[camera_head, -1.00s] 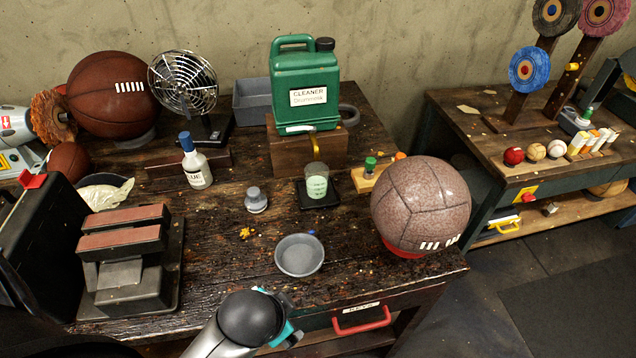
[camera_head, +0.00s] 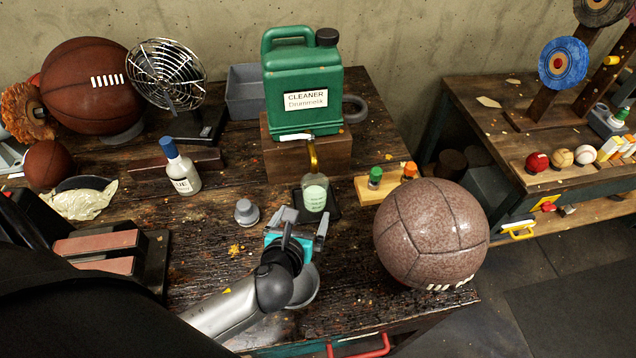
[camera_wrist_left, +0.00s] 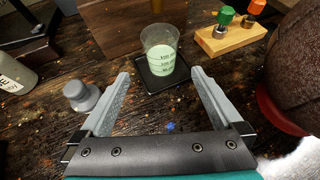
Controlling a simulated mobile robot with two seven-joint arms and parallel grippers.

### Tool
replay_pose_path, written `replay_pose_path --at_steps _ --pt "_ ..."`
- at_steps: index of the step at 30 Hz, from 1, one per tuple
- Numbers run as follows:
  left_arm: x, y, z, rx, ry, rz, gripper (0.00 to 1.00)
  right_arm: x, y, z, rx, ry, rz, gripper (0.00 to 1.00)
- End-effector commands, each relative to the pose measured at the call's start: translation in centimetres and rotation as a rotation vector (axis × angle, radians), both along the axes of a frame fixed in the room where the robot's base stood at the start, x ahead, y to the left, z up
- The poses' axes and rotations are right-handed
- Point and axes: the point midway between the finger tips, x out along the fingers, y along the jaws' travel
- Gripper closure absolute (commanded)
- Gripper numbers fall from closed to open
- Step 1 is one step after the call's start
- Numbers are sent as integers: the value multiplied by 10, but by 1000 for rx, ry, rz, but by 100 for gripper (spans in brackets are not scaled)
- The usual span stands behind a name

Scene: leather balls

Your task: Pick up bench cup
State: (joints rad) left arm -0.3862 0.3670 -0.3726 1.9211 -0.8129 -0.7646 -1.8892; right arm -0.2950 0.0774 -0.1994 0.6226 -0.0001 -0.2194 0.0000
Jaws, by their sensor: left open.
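The bench cup looks to be the clear beaker (camera_head: 315,194) with pale green liquid and printed marks. It stands upright on a small black tray (camera_head: 333,208) under the brass spout of the green cleaner jug (camera_head: 303,85). In the left wrist view the cup (camera_wrist_left: 159,52) is just beyond the fingertips, between them in line. My left gripper (camera_head: 302,218) is open and empty, in front of the cup and apart from it; its fingers also show in the left wrist view (camera_wrist_left: 160,82). My right gripper is not in view.
A grey weight-like knob (camera_head: 246,212) stands left of the gripper. A large brown ball (camera_head: 432,235) is at right. A wooden block with green and orange-topped pieces (camera_head: 374,188) sits right of the cup.

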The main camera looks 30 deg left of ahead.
Motion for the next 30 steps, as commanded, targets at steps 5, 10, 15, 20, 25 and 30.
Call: replay_pose_path --at_steps 5,10,15,20,25,30 --pt "16 3 -9 25 -1 -17 0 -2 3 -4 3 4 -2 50" --pt "44 11 -25 22 -1 -14 0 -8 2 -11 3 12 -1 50" --pt "69 17 -39 20 0 -13 0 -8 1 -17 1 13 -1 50" --pt "83 21 -47 20 1 -13 0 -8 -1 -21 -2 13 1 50" --pt "89 22 -49 18 1 -13 0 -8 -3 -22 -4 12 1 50" --pt "109 27 -56 18 -1 -12 0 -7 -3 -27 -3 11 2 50"
